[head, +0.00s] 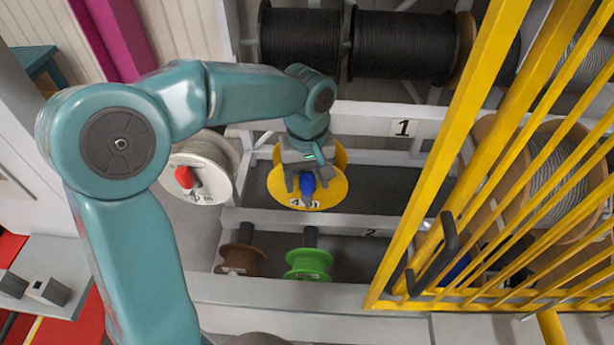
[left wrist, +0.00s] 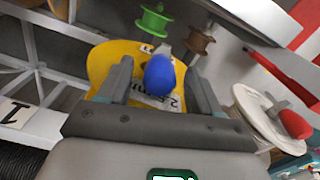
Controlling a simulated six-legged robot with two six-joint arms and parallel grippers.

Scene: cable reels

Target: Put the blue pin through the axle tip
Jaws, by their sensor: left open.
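The blue pin (head: 308,186) is at the front of the yellow reel (head: 334,190); only its rounded blue head shows clearly. My left gripper (head: 307,190) is open and reaches down to it, with one finger on each side. In the left wrist view the blue pin (left wrist: 159,76) lies between the two open fingers (left wrist: 158,66), with gaps beside it. A short grey stub (left wrist: 163,48), perhaps the axle tip, shows just past the blue head. I cannot tell whether the pin passes through it. My right gripper is not in view.
A white reel (head: 215,150) with a red pin (head: 184,177) hangs to the left. Brown (head: 240,258) and green (head: 310,263) reels sit below. Black cable reels (head: 404,46) are above. A yellow barred gate (head: 455,140) with black handles stands to the right.

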